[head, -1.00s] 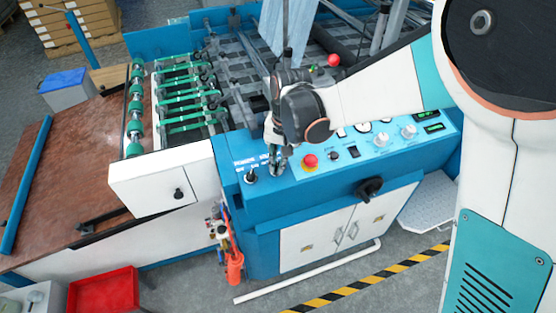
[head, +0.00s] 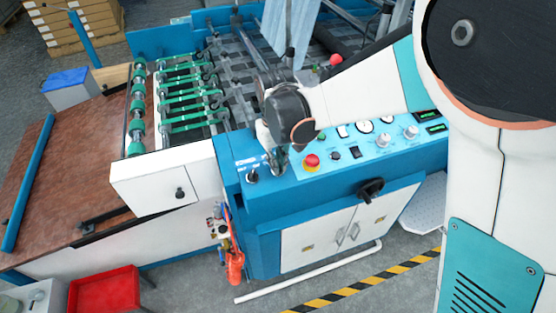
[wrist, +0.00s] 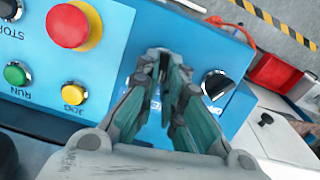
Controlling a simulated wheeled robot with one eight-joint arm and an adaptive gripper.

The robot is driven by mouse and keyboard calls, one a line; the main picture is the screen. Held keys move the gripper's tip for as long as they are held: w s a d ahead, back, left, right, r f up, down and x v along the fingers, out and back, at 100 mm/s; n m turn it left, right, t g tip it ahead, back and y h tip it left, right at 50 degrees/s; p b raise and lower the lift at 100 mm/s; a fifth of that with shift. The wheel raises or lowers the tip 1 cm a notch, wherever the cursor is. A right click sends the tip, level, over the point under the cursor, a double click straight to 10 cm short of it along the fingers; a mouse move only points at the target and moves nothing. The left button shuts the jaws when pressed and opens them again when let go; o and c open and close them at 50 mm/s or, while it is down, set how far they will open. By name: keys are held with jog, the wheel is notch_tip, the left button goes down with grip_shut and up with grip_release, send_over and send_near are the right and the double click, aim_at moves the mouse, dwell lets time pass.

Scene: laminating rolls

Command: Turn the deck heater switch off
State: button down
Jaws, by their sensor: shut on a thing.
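My gripper (wrist: 165,66) points down at the blue control panel (head: 300,181), and its fingers are closed around a small selector switch, apparently the deck heater switch. The wrist view shows only a grey rim of this switch (wrist: 157,51) at the fingertips; its knob and label are mostly hidden, so its setting cannot be read. In the head view my gripper (head: 278,163) is partly covered by my own wrist. A second black selector knob (wrist: 216,84) stands apart beside the fingers; it also shows in the head view (head: 252,177).
A red emergency button (wrist: 74,25) on a yellow base, a green RUN button (wrist: 17,74) and a yellow JOG button (wrist: 74,93) sit close by. A black handle (head: 370,189) projects from the panel's front. A white box (head: 165,187) adjoins the panel's left end.

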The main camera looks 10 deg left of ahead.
jog(key=shift+s+a+n+t+h, duration=0.1)
jog(key=shift+n+t+h, duration=0.05)
jog(key=shift+n, duration=0.95)
jog(key=shift+s+n+t+h, duration=0.1)
jog(key=shift+n+t+h, duration=0.05)
jog(key=shift+n, duration=0.95)
jog(key=c, duration=1.7)
grip_release()
jog(key=r, duration=0.7)
jog(key=shift+s+a+r, duration=0.2)
jog(key=shift+s+a, duration=0.05)
jog(key=shift+s, duration=0.1)
